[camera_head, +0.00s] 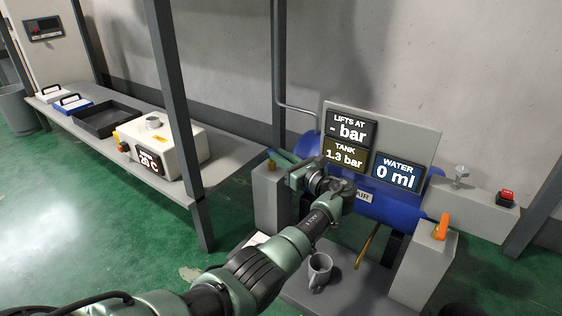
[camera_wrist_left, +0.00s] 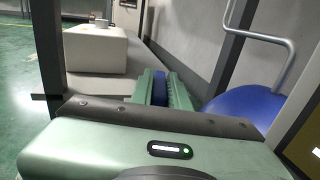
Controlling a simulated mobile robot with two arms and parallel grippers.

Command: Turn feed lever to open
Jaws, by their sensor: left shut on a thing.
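My left gripper (camera_head: 279,160) is over the top of the left grey pedestal (camera_head: 268,200), at the left end of the blue tank (camera_head: 390,203). In the left wrist view its two green fingers (camera_wrist_left: 161,88) are shut on a blue handle (camera_wrist_left: 160,86), which looks like the feed lever. The handle is mostly hidden between the fingers, and its angle cannot be told. An orange lever (camera_head: 441,227) stands on the right grey pedestal (camera_head: 425,265), apart from the gripper. My right gripper is not in view.
Displays read "LIFTS AT - bar" (camera_head: 348,127), "TANK 1.3 bar" (camera_head: 344,154) and "WATER 0 ml" (camera_head: 397,171). A grey mug (camera_head: 320,270) stands on the base below my arm. A red button (camera_head: 507,197) is at right. A white machine (camera_head: 180,145) sits on the left bench.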

